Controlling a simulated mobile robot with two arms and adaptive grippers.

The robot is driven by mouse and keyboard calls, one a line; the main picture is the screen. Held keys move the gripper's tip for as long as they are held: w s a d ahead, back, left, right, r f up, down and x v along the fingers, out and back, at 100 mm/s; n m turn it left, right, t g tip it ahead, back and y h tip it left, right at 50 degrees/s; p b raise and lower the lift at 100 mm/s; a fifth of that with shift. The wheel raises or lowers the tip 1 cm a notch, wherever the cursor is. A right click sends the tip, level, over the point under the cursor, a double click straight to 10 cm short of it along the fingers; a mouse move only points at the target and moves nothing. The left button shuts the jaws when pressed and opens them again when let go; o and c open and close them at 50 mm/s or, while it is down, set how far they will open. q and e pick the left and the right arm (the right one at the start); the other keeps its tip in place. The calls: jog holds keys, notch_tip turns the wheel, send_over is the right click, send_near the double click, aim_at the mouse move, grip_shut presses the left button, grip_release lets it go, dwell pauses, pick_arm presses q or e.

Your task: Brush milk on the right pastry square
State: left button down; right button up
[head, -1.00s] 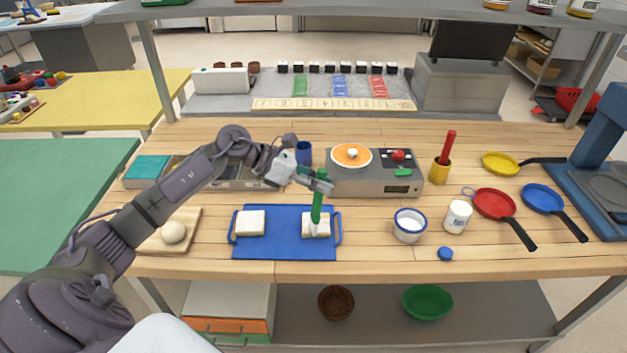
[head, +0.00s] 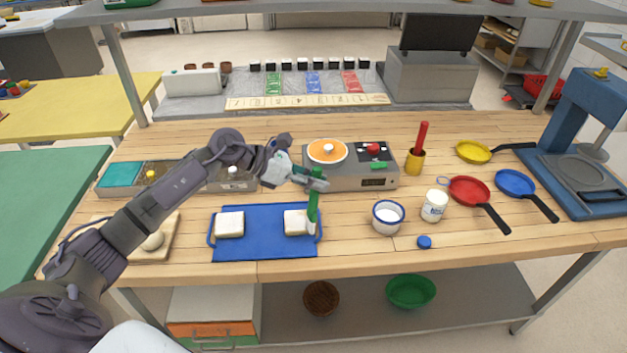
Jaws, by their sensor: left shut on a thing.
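The right pastry square (head: 295,223) is pale and lies at the right end of a blue tray (head: 265,249). The left pastry square (head: 230,225) lies at the tray's left end. My left gripper (head: 314,184) is shut on the green handle of a brush (head: 314,200), held nearly upright with its pale bristles down. The bristles are at the right edge of the right square; I cannot tell whether they touch it. A white mug with a blue rim (head: 388,219) holds something white, right of the tray. My right gripper is not in view.
A white jar (head: 434,206) and a blue cap (head: 424,242) are right of the mug. A hot plate (head: 350,178) with an orange-lidded pan stands behind the tray. Red (head: 468,191), blue (head: 514,183) and yellow (head: 473,152) pans lie to the right. The front table strip is clear.

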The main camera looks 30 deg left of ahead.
pick_arm(q)
jog(key=shift+w+a+f+b, duration=0.1)
jog(key=shift+w+a+b, duration=0.2)
jog(key=shift+b, duration=0.25)
jog(key=shift+a, duration=0.1)
jog(key=shift+s+a, duration=0.1)
jog(key=s+a+b, duration=0.1)
jog(key=a, duration=0.1)
jog(key=s+a+b, duration=0.1)
jog(key=a, duration=0.1)
jog(key=shift+s+b, duration=0.3)
jog(key=shift+s, duration=0.05)
